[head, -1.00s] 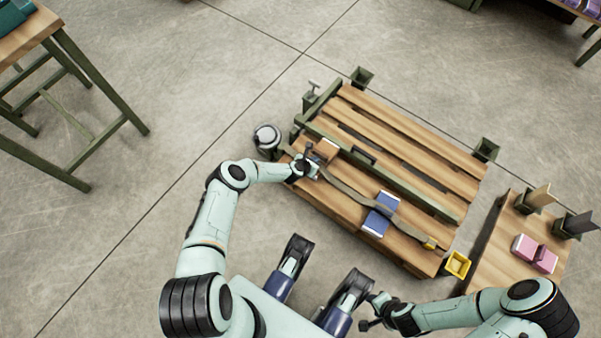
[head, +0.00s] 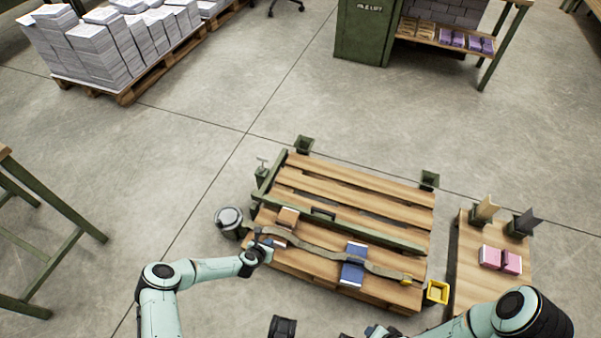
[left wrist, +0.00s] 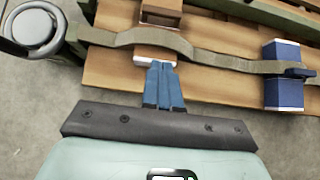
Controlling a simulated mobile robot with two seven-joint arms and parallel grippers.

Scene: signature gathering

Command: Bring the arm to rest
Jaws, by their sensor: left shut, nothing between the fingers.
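My left gripper (head: 268,247) is at the left front edge of the wooden slatted pallet (head: 345,186), close to the strap (head: 315,247). In the left wrist view its blue fingers (left wrist: 163,86) are together with nothing between them. They point at a brown block (left wrist: 158,52) with a white lower edge, under the strap; I cannot tell whether they touch it. A blue block (head: 352,272) lies under the strap further right. At the bottom of the head view only a small part of my right gripper (head: 376,331) shows, and its jaws cannot be made out.
A side table (head: 470,265) with pink blocks (head: 500,260) stands at right. Paper stacks (head: 100,45) are at the back left. The floor between is open.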

